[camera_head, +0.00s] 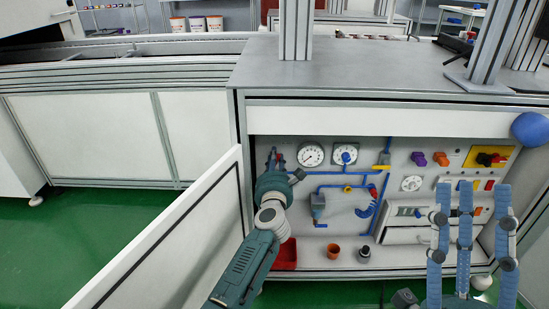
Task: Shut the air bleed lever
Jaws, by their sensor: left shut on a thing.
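My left gripper (275,158) reaches into the open cabinet at the left end of its back panel. Its fingers are shut around a small red part (281,158), mostly hidden by the fingers; it may be the air bleed lever, but I cannot tell for sure. The lever's angle cannot be read. To its right are two round gauges, blue pipes (334,187), a yellow handle (381,167) and a small red handle (373,193). My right gripper (470,190) is open and empty, fingers spread upward, in front of the cabinet's right part.
The white cabinet door (165,235) stands open on the left, beside my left arm. A red bin (286,254), an orange cup (333,251) and a dark small item (363,252) stand on the cabinet floor. A blue ball (530,129) shows at the upper right corner.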

